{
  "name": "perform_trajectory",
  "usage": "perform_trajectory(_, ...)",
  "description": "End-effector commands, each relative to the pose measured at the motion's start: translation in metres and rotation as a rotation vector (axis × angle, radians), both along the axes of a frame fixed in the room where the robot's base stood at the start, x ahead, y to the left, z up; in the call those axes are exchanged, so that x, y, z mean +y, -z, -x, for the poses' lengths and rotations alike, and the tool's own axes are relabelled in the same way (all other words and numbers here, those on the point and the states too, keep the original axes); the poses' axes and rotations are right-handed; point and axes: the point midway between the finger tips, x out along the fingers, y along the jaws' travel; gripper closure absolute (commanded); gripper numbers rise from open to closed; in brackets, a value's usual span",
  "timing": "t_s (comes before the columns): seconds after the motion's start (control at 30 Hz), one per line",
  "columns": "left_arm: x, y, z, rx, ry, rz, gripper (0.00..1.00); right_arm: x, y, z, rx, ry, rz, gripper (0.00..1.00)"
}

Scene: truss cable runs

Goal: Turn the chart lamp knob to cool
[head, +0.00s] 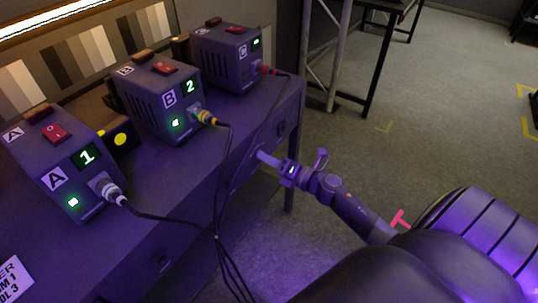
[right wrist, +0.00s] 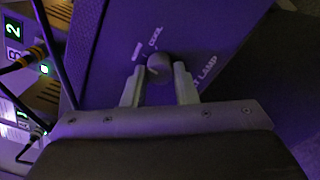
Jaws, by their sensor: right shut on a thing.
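The chart lamp knob (right wrist: 158,66) is a small round grey knob on a dark panel. In the right wrist view it sits between the two fingers of my right gripper (right wrist: 160,82), which is shut on it. The word COOL is printed just above the knob, a pale mark lies to its upper left, and part of the word LAMP shows to its right. I cannot tell where the knob points. In the head view my right gripper (head: 266,158) meets the front panel of the desk, and the knob is hidden there. My left gripper is not in view.
On the desk (head: 165,205) stand box A (head: 62,165), box B (head: 158,95) and box C (head: 227,57), each with a red switch. Dark cables (head: 218,190) from their fronts hang over the desk edge, left of my right gripper. Open floor (head: 440,110) lies to the right.

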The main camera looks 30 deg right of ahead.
Motion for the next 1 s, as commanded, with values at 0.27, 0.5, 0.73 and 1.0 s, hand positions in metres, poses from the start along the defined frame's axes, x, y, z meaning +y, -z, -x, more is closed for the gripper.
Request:
perform_trajectory(0.27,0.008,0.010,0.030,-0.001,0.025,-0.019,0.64,0.000,-0.004,0.000,0.087,0.001,-0.211,0.97)
perform_trajectory(0.5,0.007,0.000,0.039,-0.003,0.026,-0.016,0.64,0.000,-0.005,-0.001,0.170,0.001,-0.409,0.97)
perform_trajectory(0.73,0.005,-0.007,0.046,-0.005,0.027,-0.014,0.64,0.000,-0.004,-0.001,0.232,0.001,-0.563,0.97)
perform_trajectory(1.0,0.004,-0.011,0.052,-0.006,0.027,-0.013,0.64,0.000,-0.003,0.000,0.277,0.001,-0.670,0.97)
